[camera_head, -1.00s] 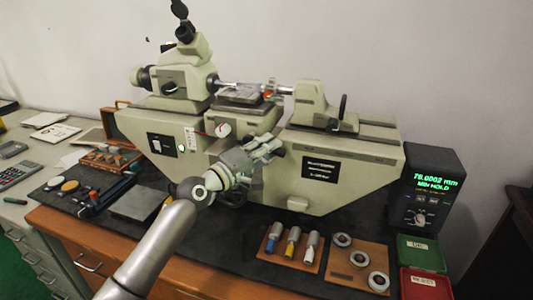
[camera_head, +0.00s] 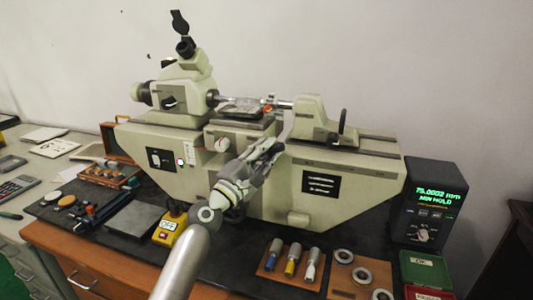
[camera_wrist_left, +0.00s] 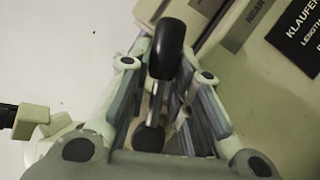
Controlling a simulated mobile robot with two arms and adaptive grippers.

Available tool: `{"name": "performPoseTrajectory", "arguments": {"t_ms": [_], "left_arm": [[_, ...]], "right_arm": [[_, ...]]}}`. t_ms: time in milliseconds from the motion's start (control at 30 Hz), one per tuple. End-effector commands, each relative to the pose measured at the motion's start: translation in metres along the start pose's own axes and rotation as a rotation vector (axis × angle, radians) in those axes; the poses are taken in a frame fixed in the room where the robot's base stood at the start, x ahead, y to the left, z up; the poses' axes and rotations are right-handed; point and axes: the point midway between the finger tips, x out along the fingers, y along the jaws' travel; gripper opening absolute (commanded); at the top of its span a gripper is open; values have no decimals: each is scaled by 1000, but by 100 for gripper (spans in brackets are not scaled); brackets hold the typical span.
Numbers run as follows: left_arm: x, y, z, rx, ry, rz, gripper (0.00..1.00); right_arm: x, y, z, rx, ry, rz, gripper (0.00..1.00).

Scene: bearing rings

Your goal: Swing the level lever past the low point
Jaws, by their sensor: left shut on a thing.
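The level lever (camera_wrist_left: 167,48) shows in the left wrist view as a black rounded knob on a thin metal rod. It lies between the two fingers of my left gripper (camera_wrist_left: 165,85), which is shut on it. In the head view my left gripper (camera_head: 268,150) is at the front of the pale green measuring machine (camera_head: 350,175), just below its small central table (camera_head: 243,112). The lever is hidden behind the fingers there. The readout box (camera_head: 432,200) at the right shows green digits that look like 75.0002 mm, with MIN HOLD. My right gripper is out of view.
Plugs with coloured ends (camera_head: 292,261) and several steel rings (camera_head: 362,275) lie on brown boards in front. Green (camera_head: 425,270) and red boxes are at the right. The microscope (camera_head: 184,50) rises at the left.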

Motion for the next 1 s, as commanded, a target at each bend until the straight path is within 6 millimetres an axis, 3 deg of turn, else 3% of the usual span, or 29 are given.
{"name": "performPoseTrajectory", "arguments": {"t_ms": [433, 467, 633, 1000], "left_arm": [[0, 1, 0, -11, 3, 6, 0], [0, 1, 0, -11, 3, 6, 21], [0, 1, 0, -10, 3, 5, 42], [-2, 0, 0, -10, 3, 4, 42]], "right_arm": [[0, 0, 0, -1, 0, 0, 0], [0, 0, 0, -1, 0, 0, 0], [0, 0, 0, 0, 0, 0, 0], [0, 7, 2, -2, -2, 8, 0]]}}
